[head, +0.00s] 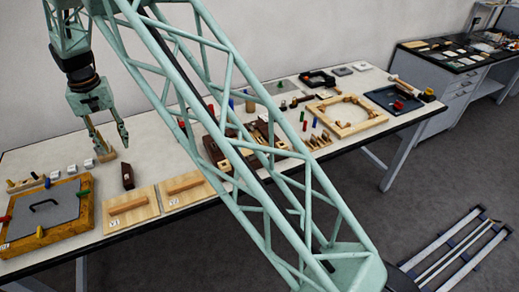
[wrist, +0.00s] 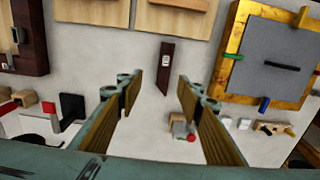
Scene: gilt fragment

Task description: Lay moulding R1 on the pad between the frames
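My gripper (head: 111,143) is open and empty above the left part of the table. Its two fingers also frame an empty gap in the wrist view (wrist: 160,85). A short dark brown piece (head: 127,176) with a white tag lies beyond the fingertips, apart from them; it also shows in the wrist view (wrist: 167,66). Its tag is too small to read, so I cannot tell whether it is moulding R1. A gilt frame (head: 87,203) around a grey panel lies at the far left. A pale wood frame (head: 343,133) lies toward the right. I cannot identify the pad.
Two pale boards with wooden bars, a left one (head: 143,224) and a right one (head: 204,196), lie along the front edge. Small white blocks (head: 72,169) sit behind the gilt frame. My arm hides much of the table's middle. A dark tray (head: 378,97) is at the right.

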